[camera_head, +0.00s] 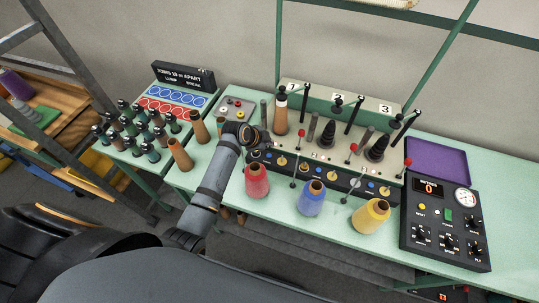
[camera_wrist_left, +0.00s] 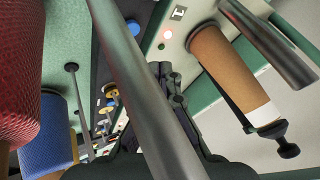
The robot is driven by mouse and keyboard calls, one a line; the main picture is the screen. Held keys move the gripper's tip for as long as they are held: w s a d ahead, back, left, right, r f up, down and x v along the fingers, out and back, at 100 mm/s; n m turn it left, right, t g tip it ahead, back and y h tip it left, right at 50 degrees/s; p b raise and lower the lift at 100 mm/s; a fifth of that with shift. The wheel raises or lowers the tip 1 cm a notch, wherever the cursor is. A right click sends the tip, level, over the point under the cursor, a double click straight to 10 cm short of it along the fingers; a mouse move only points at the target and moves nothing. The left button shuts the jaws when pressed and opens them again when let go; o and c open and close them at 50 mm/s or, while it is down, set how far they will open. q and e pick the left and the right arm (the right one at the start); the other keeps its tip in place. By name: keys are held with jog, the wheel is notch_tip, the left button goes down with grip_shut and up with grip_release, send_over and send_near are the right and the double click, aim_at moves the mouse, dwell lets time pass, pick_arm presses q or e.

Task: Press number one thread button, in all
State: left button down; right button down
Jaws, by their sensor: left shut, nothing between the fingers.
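The tufting machine's thread stations are marked 1 (camera_head: 291,87), 2 and 3. A brown-orange cone (camera_head: 281,115) stands on the peg at station 1. A black front panel (camera_head: 311,174) below carries small coloured buttons and yellow knobs. My left gripper (camera_head: 262,142) is shut and empty at the left end of this panel, below station 1, and covers part of it. My right gripper is not in view.
Red (camera_head: 257,181), blue (camera_head: 311,198) and yellow (camera_head: 371,216) thread cones stand in front of the panel. Thin rods with red balls rise nearby. A control box (camera_head: 445,222) stands at right. Brown cones (camera_head: 181,155) and a spool rack stand left.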

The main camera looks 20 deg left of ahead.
aim_at(268, 156)
pick_arm(q)
notch_tip(268, 156, down, 3)
jog(key=shift+s+r+b, duration=0.15)
jog(key=shift+b, duration=0.4)
jog(key=shift+f+b, duration=0.45)
jog(key=shift+f, duration=0.25)
dwell(0.4)
jog(key=shift+f, duration=0.15)
jog(key=shift+f, duration=0.25)
